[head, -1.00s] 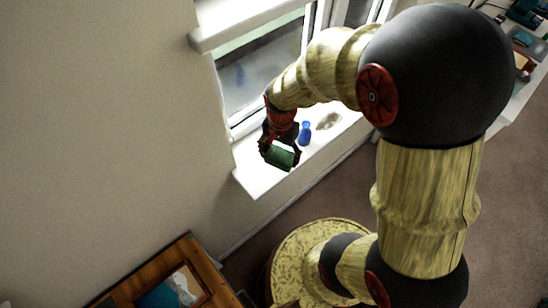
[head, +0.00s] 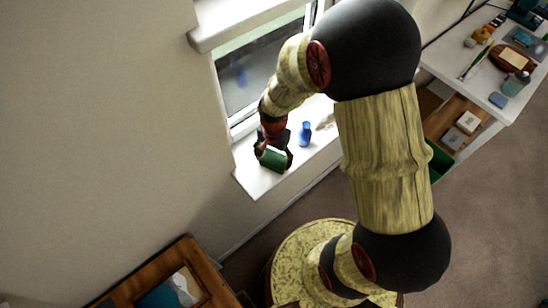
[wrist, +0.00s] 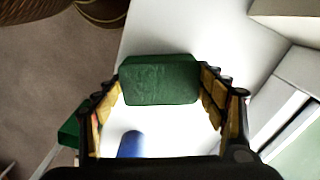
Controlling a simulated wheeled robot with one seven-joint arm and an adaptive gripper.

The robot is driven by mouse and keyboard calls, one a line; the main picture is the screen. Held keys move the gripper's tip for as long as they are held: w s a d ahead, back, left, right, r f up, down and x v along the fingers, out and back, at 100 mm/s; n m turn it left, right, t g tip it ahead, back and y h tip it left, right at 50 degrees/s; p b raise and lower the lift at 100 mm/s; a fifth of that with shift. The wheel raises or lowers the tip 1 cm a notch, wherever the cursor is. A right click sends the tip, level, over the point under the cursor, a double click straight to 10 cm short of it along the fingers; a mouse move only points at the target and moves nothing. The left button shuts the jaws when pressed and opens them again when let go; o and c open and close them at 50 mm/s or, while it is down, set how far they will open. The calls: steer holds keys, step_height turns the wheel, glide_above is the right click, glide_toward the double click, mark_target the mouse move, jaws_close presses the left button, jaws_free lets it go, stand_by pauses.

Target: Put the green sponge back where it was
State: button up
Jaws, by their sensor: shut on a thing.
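The green sponge (head: 273,160) is a dark green block in my gripper (head: 271,151), over the near-left end of the white window sill (head: 252,184). In the wrist view the sponge (wrist: 160,81) lies crosswise between the two fingertips, with the fingers on its left and right ends. The white sill (wrist: 165,28) fills the view behind it. I cannot tell whether the sponge's underside touches the sill.
A blue vase (head: 305,133) stands on the sill to the right of my gripper. The window frame rises behind. A white desk (head: 455,50) with several small items is at the right, a green bin (head: 440,161) under it. A wooden-framed piece (head: 150,267) is at lower left.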

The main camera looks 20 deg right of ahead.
steer(key=o, duration=1)
steer(key=shift+f, duration=0.1)
step_height(320, 180, up, 12)
step_height(320, 180, up, 14)
steer(key=f+n+t, duration=0.1)
steer(key=n+t, duration=0.2)
steer(key=n, duration=0.2)
glide_above(274, 159)
steer(key=s, duration=0.5)
steer(key=s+r+n+t, duration=0.2)
steer(key=s+r+n, duration=0.2)
steer(key=s+r, duration=0.4)
steer(key=shift+s+n+t+p, duration=0.3)
steer(key=shift+s+n+p, duration=0.05)
steer(key=shift+n, duration=0.05)
steer(key=shift+f, duration=0.15)
